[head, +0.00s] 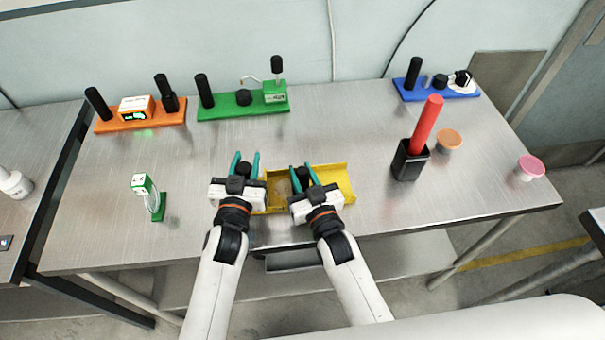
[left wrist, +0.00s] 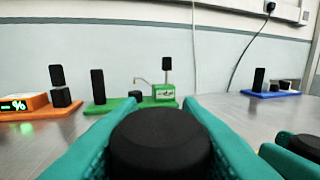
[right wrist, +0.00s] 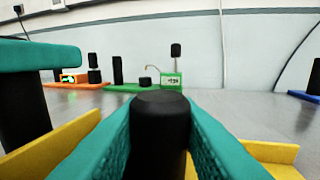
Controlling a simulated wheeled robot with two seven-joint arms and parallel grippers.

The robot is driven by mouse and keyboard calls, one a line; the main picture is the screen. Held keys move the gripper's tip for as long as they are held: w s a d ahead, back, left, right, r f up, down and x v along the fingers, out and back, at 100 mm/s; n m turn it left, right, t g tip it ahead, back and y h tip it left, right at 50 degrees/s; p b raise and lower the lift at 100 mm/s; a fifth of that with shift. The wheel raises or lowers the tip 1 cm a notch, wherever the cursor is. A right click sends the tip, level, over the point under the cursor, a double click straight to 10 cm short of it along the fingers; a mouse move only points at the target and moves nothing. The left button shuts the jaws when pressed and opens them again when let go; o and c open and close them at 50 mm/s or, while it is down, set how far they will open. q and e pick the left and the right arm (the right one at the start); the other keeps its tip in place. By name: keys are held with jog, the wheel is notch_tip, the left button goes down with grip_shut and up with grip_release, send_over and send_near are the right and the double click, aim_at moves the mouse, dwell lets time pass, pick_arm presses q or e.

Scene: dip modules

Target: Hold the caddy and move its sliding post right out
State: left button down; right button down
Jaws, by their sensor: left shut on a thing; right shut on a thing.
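The yellow caddy (head: 338,180) lies at the table's front edge, a trough with raised walls. Its yellow walls also show in the right wrist view (right wrist: 52,145). My left gripper (head: 244,161) is shut on a black post (left wrist: 160,142) at the caddy's left end. My right gripper (head: 302,174) is shut on a second black post (right wrist: 158,115), around the caddy's middle, with bare caddy to its right. Both posts stand upright between teal fingers. The grippers and wrists hide the caddy's left part and the post bases; I cannot tell which post slides.
An orange base (head: 140,120), a green base (head: 243,107) and a blue base (head: 436,91) stand along the back. A black holder with a red stick (head: 427,122) stands right of the caddy. Orange (head: 449,139) and pink (head: 530,166) round items lie beyond it. A small green stand (head: 159,206) is left.

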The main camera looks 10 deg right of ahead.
jog(key=d, duration=0.7)
jog(key=shift+d, duration=0.1)
jog(key=c, duration=1.1)
grip_release()
jog(key=shift+c, duration=0.2)
jog(key=shift+s, duration=0.1)
jog(key=v, duration=1.1)
jog(key=shift+s, duration=0.4)
